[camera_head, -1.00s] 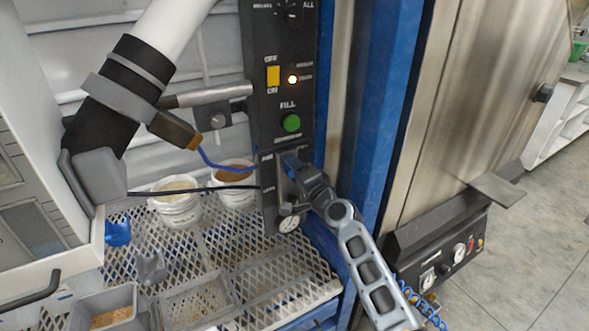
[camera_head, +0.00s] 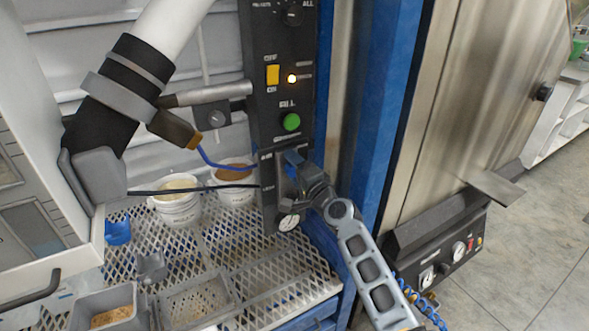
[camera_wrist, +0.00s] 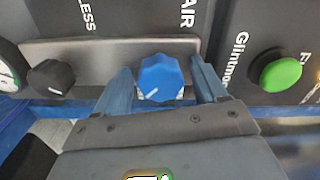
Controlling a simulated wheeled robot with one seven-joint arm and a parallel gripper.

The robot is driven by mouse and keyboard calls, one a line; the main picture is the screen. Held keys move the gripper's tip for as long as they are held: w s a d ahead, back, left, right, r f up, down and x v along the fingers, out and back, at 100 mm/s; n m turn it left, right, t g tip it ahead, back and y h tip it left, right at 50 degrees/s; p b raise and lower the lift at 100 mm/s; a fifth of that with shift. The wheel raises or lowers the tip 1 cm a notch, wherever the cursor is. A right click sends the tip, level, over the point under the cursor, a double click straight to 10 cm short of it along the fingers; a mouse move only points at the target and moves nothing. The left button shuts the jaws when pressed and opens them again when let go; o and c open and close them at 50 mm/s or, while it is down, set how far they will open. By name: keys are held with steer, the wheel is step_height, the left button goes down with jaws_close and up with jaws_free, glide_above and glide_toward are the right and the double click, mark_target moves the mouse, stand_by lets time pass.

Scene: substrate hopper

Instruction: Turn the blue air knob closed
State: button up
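The blue air knob (camera_wrist: 160,78) sits on the dark control panel, under the word AIR in the wrist view. It has a white pointer line that runs slantwise. My gripper (camera_wrist: 161,88) is open, with one finger on each side of the knob. A gap shows between the knob and each finger, more clearly on the right. In the head view my gripper (camera_head: 292,172) is at the lower part of the panel (camera_head: 266,170) and mostly hides the knob.
A green fill button (camera_head: 291,122) is above my gripper. A black knob (camera_wrist: 50,77) and a pressure gauge (camera_head: 289,222) are on the panel's other side. White buckets (camera_head: 178,207) stand on the mesh shelf at left. A blue post (camera_head: 378,120) is close on the right.

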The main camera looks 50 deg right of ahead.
steer(key=shift+v, duration=3.95)
steer(key=s+a+f+n+g+y, duration=0.1)
steer(key=s+a+f+n, duration=0.2)
steer(key=s, duration=0.4)
steer(key=s+a+f+n, duration=0.1)
steer(key=s+a+n, duration=0.2)
steer(key=s+a, duration=0.35)
steer(key=s+a+f+n+g+y, duration=0.1)
steer(key=s+a+f+n, duration=0.2)
steer(key=s, duration=0.4)
steer(key=s+a+r+n+y, duration=0.1)
steer(key=s+a+r+n, duration=0.2)
steer(key=s, duration=0.3)
steer(key=s+a+r+n+y, duration=0.1)
steer(key=s+a+r+n, duration=0.2)
steer(key=s, duration=0.3)
steer(key=s+a+r+n+y, duration=0.1)
steer(key=s+a+r+n, duration=0.3)
steer(key=s+a+r, duration=0.1)
steer(key=shift+s+a+r+g, duration=0.15)
steer(key=shift+s+r+g, duration=0.2)
steer(key=shift+s, duration=0.3)
steer(key=shift+c, duration=0.2)
